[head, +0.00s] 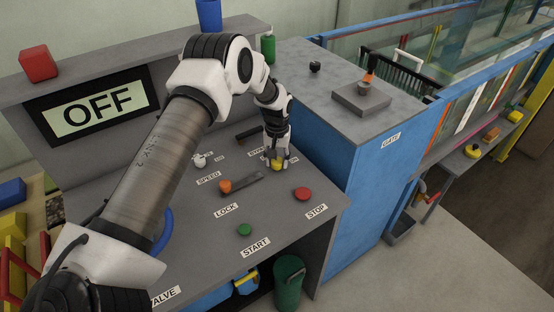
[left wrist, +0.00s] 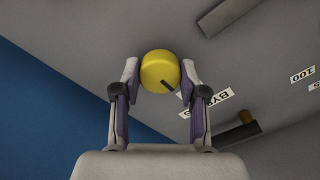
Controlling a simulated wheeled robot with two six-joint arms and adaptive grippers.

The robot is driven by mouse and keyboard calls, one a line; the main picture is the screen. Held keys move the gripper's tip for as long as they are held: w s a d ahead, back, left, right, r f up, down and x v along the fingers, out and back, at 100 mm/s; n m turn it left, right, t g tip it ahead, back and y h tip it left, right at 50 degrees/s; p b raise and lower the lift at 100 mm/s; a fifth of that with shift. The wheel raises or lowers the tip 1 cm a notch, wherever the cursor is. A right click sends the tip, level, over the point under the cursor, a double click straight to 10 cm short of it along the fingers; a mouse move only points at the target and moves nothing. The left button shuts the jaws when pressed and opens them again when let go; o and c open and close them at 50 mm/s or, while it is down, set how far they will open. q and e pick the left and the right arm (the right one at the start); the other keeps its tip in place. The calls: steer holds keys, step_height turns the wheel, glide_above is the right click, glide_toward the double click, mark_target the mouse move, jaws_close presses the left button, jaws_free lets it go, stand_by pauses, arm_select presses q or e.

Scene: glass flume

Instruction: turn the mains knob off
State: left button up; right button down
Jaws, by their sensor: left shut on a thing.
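A yellow round knob (head: 276,163) with a dark pointer line sits on the grey control desk, near its right edge. It also shows in the left wrist view (left wrist: 158,70). My left gripper (head: 278,158) reaches down over it and is shut on it, with one finger on each side. The pointer line shows toward the lower right in the left wrist view. No label naming the knob as mains is readable; a nearby label beginning "BY" (left wrist: 217,99) is partly covered by a finger. My right gripper is out of view.
A display (head: 95,107) reads OFF. On the desk are a red STOP button (head: 302,193), a green START button (head: 244,230), an orange-ended LOCK lever (head: 225,186) and a white SPEED knob (head: 199,160). A blue cabinet (head: 340,180) stands to the right.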

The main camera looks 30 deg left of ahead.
mark_target(277, 160)
arm_select(q)
steer(key=shift+w+r, duration=0.15)
steer(key=o, duration=1.1)
steer(key=shift+o, duration=0.2)
step_height(277, 160, up, 12)
